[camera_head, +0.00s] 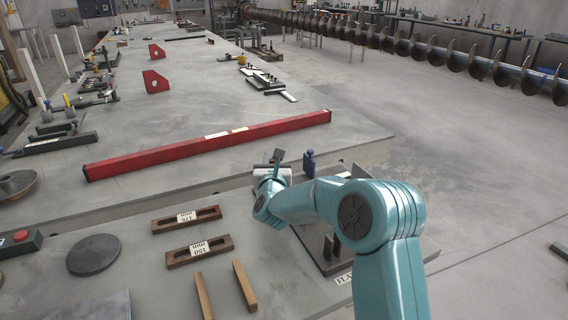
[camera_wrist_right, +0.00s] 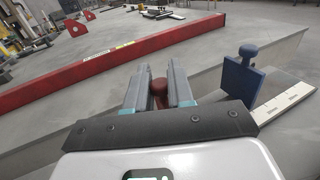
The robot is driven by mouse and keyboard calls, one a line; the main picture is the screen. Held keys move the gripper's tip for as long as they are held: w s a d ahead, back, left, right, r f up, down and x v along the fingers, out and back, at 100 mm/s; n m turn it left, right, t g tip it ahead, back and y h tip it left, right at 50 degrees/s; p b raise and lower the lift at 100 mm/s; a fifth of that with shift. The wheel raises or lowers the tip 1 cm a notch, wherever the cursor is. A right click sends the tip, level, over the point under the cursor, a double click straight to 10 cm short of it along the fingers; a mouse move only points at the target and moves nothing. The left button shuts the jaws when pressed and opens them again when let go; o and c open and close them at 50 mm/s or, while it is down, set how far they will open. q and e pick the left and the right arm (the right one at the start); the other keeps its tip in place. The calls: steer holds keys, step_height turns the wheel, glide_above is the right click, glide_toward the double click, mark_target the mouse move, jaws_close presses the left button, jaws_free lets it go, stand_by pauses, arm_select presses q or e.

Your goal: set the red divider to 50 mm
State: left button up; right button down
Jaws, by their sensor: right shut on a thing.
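In the head view my right gripper (camera_head: 277,158) reaches to the bench's near step, and I cannot make out the red divider there. A blue divider (camera_wrist_right: 242,72) with a round knob stands upright to the right, apart from the gripper; it also shows in the head view (camera_head: 309,164). A white scale strip (camera_wrist_right: 285,102) lies right of it. My left gripper is not in view.
A long red beam (camera_head: 210,144) lies across the bench beyond the gripper. Two slotted wooden gauges (camera_head: 186,219) (camera_head: 199,251), two wooden sticks (camera_head: 244,285) and a dark disc (camera_head: 93,255) lie in front.

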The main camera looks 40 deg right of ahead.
steer(key=shift+w+a, duration=0.1)
steer(key=shift+a, duration=0.25)
steer(key=shift+d, duration=0.1)
steer(key=c, duration=1.1)
jaws_free()
steer(key=b+v, duration=0.1)
steer(key=v, duration=1.4)
steer(key=shift+s+a+b, duration=0.25)
steer(key=shift+s+b, duration=0.05)
steer(key=shift+b, duration=0.05)
steer(key=shift+s+a, duration=0.2)
steer(key=shift+s, duration=0.05)
steer(key=shift+s, duration=0.1)
